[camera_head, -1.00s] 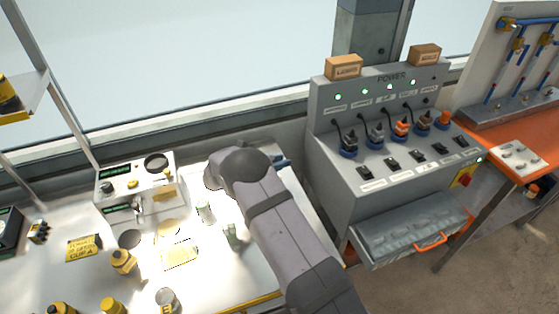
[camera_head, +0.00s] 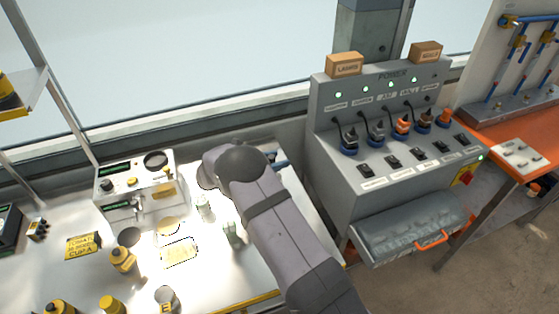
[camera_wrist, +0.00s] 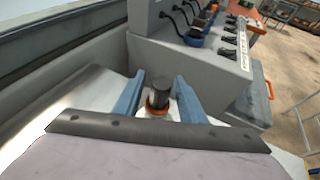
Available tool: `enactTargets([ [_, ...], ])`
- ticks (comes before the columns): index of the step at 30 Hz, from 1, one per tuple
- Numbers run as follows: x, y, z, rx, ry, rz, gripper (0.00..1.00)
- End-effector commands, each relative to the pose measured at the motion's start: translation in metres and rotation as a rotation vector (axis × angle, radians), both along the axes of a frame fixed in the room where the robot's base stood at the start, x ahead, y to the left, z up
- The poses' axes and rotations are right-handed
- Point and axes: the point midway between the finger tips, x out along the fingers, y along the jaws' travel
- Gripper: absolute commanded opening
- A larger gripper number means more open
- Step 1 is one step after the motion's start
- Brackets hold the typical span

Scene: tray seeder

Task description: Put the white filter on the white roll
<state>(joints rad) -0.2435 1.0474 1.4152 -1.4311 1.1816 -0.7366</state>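My gripper (camera_wrist: 159,78) has two blue fingers, which stand apart in the wrist view. A dark cylinder (camera_wrist: 159,94) with an orange ring at its base shows between them, with gaps on both sides, so it does not look gripped. In the head view my arm covers most of the gripper, and only a bit of blue shows. Two small pale upright pieces stand on the white bench left of my arm, one farther back (camera_head: 204,207) and one nearer (camera_head: 232,234). I cannot tell whether either is the white filter or the white roll.
A grey power console (camera_head: 385,150) with plugs and switches stands right of my arm, above a grey drawer (camera_head: 410,225) with an orange handle. A white instrument box (camera_head: 137,186) stands on the left.

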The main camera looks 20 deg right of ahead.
Motion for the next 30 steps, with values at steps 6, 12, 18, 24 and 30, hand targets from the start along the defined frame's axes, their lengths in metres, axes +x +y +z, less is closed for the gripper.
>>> enactTargets([
  [6, -0.013, 0.036, 0.012, 0.001, -0.003, 0.004, 0.37],
  [12, -0.026, 0.064, 0.025, 0.001, -0.002, 0.003, 0.37],
  [18, -0.033, 0.081, 0.034, 0.002, -0.001, 0.001, 0.37],
  [24, -0.036, 0.086, 0.038, 0.000, -0.001, 0.000, 0.37],
  [30, -0.036, 0.086, 0.038, 0.000, 0.000, 0.000, 0.37],
])
